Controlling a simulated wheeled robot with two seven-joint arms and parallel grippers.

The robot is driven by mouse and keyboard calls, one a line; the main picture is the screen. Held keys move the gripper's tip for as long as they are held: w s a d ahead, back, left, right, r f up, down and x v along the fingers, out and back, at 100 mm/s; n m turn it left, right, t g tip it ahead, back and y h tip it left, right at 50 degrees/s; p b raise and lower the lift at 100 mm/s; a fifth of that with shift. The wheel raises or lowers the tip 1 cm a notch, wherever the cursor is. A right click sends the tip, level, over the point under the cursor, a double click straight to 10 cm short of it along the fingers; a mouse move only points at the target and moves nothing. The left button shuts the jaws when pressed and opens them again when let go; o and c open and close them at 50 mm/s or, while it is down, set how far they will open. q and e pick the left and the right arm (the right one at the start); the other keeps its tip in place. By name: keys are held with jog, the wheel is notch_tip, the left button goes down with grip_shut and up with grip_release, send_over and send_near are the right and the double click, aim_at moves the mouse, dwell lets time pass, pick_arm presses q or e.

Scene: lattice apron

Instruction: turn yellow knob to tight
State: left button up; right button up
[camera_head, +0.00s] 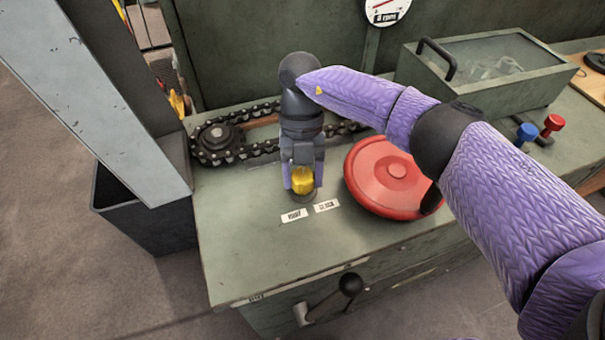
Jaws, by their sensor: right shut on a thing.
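The yellow knob (302,179) stands on a dark round base on the green bench top, near its front left. Two small white labels, one that seems to read "TIGHT" (294,215) and another (327,206), lie just in front of it. My right gripper (302,183) points down with a finger on each side of the knob and is shut on it. The gripper hides the back of the knob. I cannot make out a pointer on the knob. My left gripper is not in view.
A chain on a sprocket (222,137) runs behind the knob. A red round lid (383,178) sits close to the right. A glass-topped box (488,72), a blue knob (525,134) and a red knob (552,124) are farther right. A black-balled lever (350,284) is on the bench front.

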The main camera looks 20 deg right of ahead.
jog(key=n+h+b, duration=0.1)
jog(key=n+h, duration=0.1)
jog(key=n, duration=0.3)
jog(key=shift+n, duration=0.3)
jog(key=n+h, duration=0.1)
jog(key=n, duration=0.3)
jog(key=shift+t+h, duration=0.4)
jog(key=n+t+h, duration=0.1)
jog(key=n, duration=0.5)
jog(key=n+t, duration=0.1)
jog(key=n, duration=0.1)
jog(key=shift+n+t+h, duration=0.3)
jog(key=shift+h, duration=0.1)
jog(key=shift+n+t+p, duration=0.45)
jog(key=shift+n+t, duration=0.05)
jog(key=shift+n, duration=0.7)
jog(key=shift+n+t, duration=0.5)
jog(key=shift+n, duration=0.7)
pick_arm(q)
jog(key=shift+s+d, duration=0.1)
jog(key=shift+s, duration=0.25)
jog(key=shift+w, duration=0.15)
pick_arm(e)
jog(key=shift+n, duration=0.3)
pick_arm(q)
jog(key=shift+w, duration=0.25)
